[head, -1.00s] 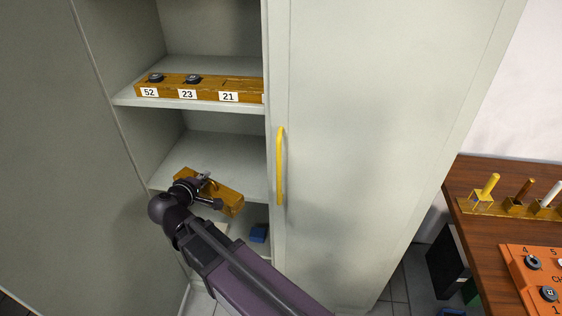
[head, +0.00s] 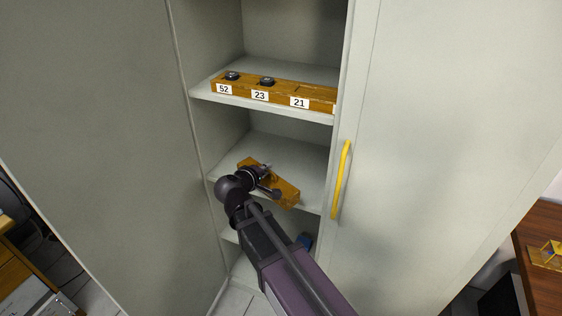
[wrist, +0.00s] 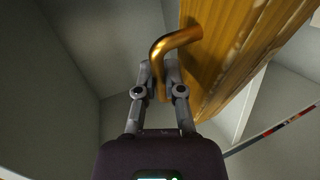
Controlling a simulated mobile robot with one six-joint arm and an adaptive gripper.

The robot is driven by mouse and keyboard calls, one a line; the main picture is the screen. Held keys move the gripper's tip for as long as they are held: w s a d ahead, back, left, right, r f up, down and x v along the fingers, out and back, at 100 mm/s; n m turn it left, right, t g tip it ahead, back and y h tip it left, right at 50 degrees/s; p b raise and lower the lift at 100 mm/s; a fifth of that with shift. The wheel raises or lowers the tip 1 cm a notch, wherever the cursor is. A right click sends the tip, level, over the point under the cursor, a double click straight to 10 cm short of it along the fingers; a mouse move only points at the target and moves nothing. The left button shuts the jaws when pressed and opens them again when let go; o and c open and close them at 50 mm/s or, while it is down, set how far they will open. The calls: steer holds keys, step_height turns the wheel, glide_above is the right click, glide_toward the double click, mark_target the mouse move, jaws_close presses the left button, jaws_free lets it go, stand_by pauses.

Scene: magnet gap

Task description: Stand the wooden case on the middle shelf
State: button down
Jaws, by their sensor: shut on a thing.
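The wooden case (head: 286,192) is a long brown block at the middle shelf (head: 300,152) of the grey cabinet. It lies slanted across the shelf's front edge in the head view; whether it touches the shelf I cannot tell. My gripper (head: 266,172) is at the case's upper side, partly hidden by my arm. In the wrist view my gripper (wrist: 158,82) is shut on the bent brass handle (wrist: 178,40) of the case (wrist: 240,45), whose wooden side fills the upper right.
The shelf above (head: 245,101) holds a wooden rack (head: 280,94) labelled 52, 23 and 21. A blue object (head: 305,241) is on the lower level. The right door with its yellow handle (head: 341,180) stands close beside the opening. The left grey panel (head: 90,120) flanks it.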

steer(key=w+d+f, duration=0.1)
steer(key=w, duration=1)
steer(key=shift+d+b, duration=0.4)
steer(key=shift+b, duration=0.05)
steer(key=shift+f, duration=0.1)
steer(key=shift+f+b, duration=1.7)
steer(key=shift+b, duration=0.1)
steer(key=shift+f, duration=0.1)
steer(key=c, duration=0.8)
jaws_free()
steer(key=shift+o, duration=0.2)
steer(key=shift+s+r, duration=0.1)
steer(key=shift+r, duration=0.15)
steer(key=shift+s+a+r, duration=0.1)
steer(key=shift+s+a, duration=0.05)
steer(key=shift+s, duration=0.15)
steer(key=p+v, duration=0.4)
steer(key=v, duration=0.7)
